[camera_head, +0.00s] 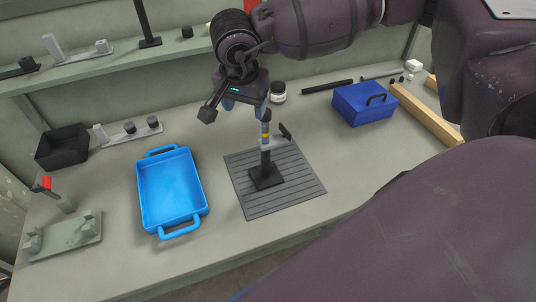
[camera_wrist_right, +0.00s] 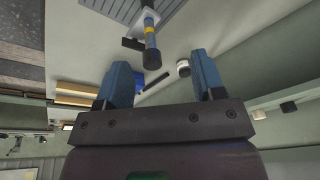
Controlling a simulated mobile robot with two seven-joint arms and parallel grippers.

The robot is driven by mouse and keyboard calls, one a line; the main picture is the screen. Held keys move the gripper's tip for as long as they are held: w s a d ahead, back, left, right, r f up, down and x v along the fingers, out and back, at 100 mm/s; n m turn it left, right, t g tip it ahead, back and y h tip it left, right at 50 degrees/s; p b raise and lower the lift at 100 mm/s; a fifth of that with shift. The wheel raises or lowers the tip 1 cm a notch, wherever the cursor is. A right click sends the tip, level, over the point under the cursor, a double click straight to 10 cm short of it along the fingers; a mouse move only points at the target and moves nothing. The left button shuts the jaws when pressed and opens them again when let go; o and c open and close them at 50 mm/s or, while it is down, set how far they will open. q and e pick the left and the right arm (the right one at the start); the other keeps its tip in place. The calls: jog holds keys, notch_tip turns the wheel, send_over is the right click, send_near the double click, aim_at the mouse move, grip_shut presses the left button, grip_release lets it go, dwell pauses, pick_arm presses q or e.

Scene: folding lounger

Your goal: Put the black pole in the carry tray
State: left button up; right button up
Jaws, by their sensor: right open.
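The carry tray (camera_head: 143,197) is bright blue, empty, with a handle at each end, on the left half of the bench. A slim upright post (camera_head: 265,150) with grey, blue and yellow bands, a dark top and a black square base stands on the grey slatted mat (camera_head: 303,192). A long black pole (camera_head: 327,87) lies flat at the back of the bench; it also shows in the wrist view (camera_wrist_right: 157,84). My right gripper (camera_head: 246,104) is open and empty above the post. Its blue fingers are spread in the wrist view (camera_wrist_right: 163,82). My left gripper is out of view.
A blue lidded box (camera_head: 362,105) stands at the back right beside a wooden bar (camera_head: 425,115). A white-labelled jar (camera_head: 278,92) stands behind the mat. A black bin (camera_head: 62,147) and a green fixture (camera_head: 65,235) are at the left. The bench between tray and mat is clear.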

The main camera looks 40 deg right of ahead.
aim_at(266, 112)
jog(key=d+r+h, duration=0.2)
jog(key=d, duration=0.2)
jog(key=shift+m, duration=0.4)
jog(key=x, duration=0.3)
jog(key=p+x, duration=0.1)
jog(key=x, duration=0.2)
jog(key=w+x, duration=0.1)
jog(key=x, duration=0.3)
jog(key=shift+r+p, duration=0.2)
jog(key=shift+p, duration=0.1)
jog(key=shift+d+f, duration=0.15)
jog(key=shift+f, duration=0.1)
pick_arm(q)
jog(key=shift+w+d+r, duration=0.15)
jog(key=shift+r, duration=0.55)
pick_arm(e)
jog(key=shift+c, duration=0.2)
grip_shut()
